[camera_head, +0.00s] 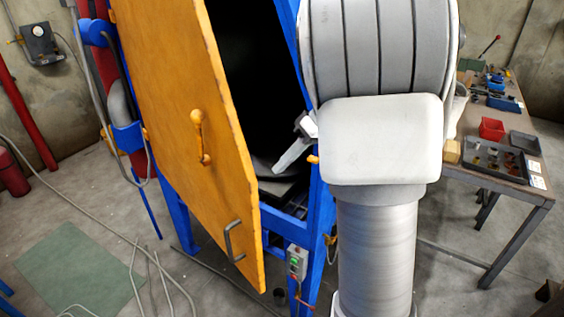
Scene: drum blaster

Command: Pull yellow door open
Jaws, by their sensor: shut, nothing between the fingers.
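The yellow door (180,110) stands ajar on the blue blaster frame (318,215), its free edge toward me and right. A dark opening (250,75) shows between door and frame. The door carries a yellow latch handle (200,138) and, lower down, a grey pull handle (233,243). My gripper (281,167) is shut and empty in the gap, right of the door's free edge and in front of the dark opening. Its fingers point down and left. I cannot tell whether they touch the door's inner side. My arm hides part of the frame's right side.
A workbench (535,190) with a grey tray (500,158) and red bins (491,128) stands at the right. A control box (297,262) sits on the frame below the opening. Cables and hoses lie on the floor at left, near a green mat (75,268).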

